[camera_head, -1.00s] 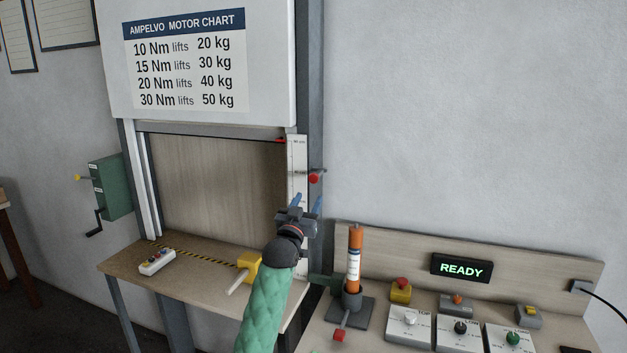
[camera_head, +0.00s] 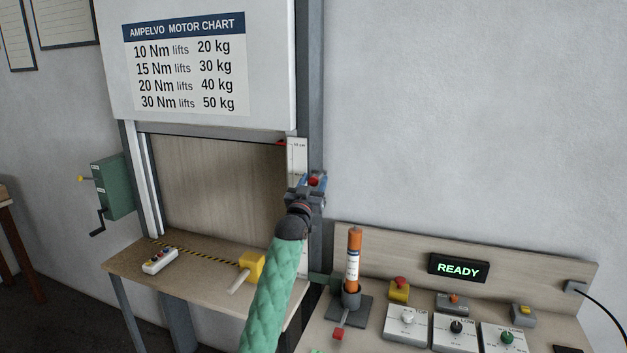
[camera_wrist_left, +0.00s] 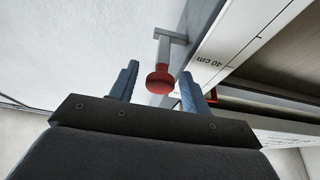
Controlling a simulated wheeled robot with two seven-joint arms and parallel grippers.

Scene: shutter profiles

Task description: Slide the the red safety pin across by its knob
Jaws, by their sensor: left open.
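The red safety pin's round knob (camera_head: 313,181) shows at the right post of the shutter frame. In the left wrist view the red knob (camera_wrist_left: 160,81) sits on a grey stem (camera_wrist_left: 163,50) that joins a grey crosspiece. My left gripper (camera_head: 315,179) is open at the knob, and its blue fingers (camera_wrist_left: 157,88) stand on both sides of it. There is a gap on the left; on the right, the finger is close to the knob, and I cannot tell whether they touch. My right gripper is not in view.
A white scale strip (camera_head: 297,158) runs along the frame beside the pin. Below right, a console holds an orange cylinder (camera_head: 354,250), a READY display (camera_head: 459,268) and several knobs. A yellow block (camera_head: 252,264) sits on the bench. The wall at right is clear.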

